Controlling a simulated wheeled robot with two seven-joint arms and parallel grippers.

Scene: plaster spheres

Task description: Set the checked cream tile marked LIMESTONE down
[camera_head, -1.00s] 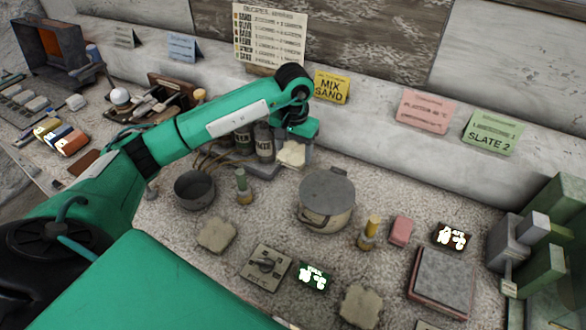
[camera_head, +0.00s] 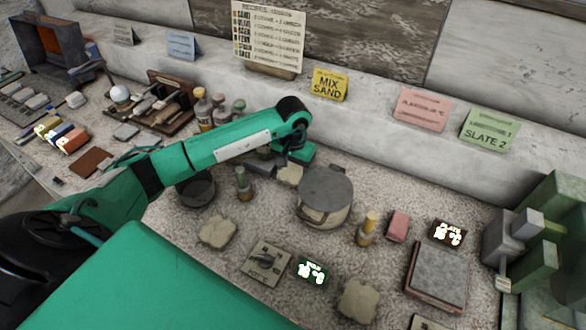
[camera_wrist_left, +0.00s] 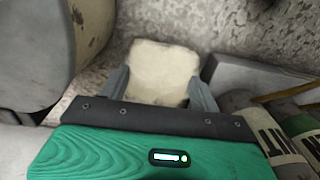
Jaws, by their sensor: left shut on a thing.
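A pale cream tile (camera_wrist_left: 162,65) sits between the two fingers of my left gripper (camera_wrist_left: 160,88) in the left wrist view. The gripper is shut on it. In the head view the same tile (camera_head: 290,174) shows below the end of my left arm, just left of a lidded grey pot (camera_head: 325,190). I cannot read the LIMESTONE mark or make out a checked pattern. Whether the tile touches the speckled counter (camera_head: 215,262) is hard to tell. The fingers are mostly hidden in the head view. My right gripper is not in view.
The pot also stands close by in the wrist view (camera_wrist_left: 30,50). Labelled bottles (camera_wrist_left: 290,140) and a grey block (camera_wrist_left: 250,85) are on the other side. A dark bowl (camera_head: 195,188) and a small bottle (camera_head: 243,184) stand left of the tile. Speckled counter shows beyond the tile.

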